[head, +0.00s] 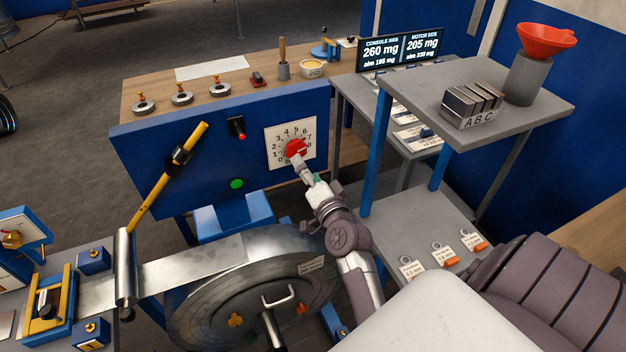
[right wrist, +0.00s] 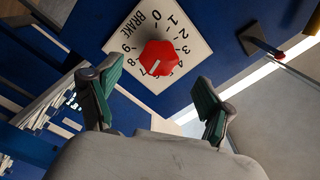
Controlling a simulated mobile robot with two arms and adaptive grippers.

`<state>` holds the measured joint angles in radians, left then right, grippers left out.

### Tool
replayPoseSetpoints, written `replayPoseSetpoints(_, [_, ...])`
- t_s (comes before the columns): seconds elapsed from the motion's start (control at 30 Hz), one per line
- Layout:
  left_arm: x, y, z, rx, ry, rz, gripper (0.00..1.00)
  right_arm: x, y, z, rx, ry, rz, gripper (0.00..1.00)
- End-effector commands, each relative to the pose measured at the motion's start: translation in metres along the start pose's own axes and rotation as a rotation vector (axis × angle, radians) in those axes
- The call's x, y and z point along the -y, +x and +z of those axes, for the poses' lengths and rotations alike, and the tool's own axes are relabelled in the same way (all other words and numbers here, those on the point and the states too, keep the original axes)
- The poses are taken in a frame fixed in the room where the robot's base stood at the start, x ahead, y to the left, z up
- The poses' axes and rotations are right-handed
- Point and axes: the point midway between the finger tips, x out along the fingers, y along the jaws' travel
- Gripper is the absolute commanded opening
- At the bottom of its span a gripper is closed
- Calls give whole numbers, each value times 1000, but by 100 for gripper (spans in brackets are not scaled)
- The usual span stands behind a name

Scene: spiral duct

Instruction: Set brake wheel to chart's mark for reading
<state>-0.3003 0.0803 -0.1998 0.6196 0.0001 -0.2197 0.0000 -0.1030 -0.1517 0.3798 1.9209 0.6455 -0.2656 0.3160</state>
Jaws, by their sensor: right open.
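The brake wheel (head: 296,147) is a red knob on a white dial plate (head: 271,135) numbered around its rim, on the blue console front. In the right wrist view the red knob (right wrist: 158,56) has a white pointer line at its lower left, near the 7; I cannot read it exactly. My right gripper (head: 307,174) is just in front of the dial. In the wrist view its fingers (right wrist: 160,83) are open, spread either side of the knob, with nothing between them. My left gripper is not in view. No chart is readable; a blank-looking sheet (head: 212,68) lies on the bench.
A black-based lever (head: 237,128) and green button (head: 237,184) are left of the dial. A grey shelf stand (head: 530,105) stands at right, a metal coil (head: 240,300) below.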

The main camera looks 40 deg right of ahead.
Motion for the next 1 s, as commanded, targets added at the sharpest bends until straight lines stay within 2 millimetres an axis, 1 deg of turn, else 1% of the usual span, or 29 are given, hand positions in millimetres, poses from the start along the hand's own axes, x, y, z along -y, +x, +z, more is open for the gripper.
replayPoseSetpoints(0.03, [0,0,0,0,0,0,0,0,-11,0,1,-1,2,81])
replayPoseSetpoints(0.1, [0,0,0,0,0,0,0,-1,-22,0,1,-1,2,81])
replayPoseSetpoints(0.2, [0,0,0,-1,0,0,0,0,-34,0,0,-1,1,81])
replayPoseSetpoints(0.3, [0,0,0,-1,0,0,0,0,-40,0,0,-1,0,81])
replayPoseSetpoints(0.87, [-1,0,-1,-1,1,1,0,0,-42,0,0,0,-1,81])
replayPoseSetpoints(0.97, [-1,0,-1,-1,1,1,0,2,-44,8,41,-34,3,81])
replayPoseSetpoints(1.0, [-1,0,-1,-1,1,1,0,4,-47,17,86,-71,8,81])
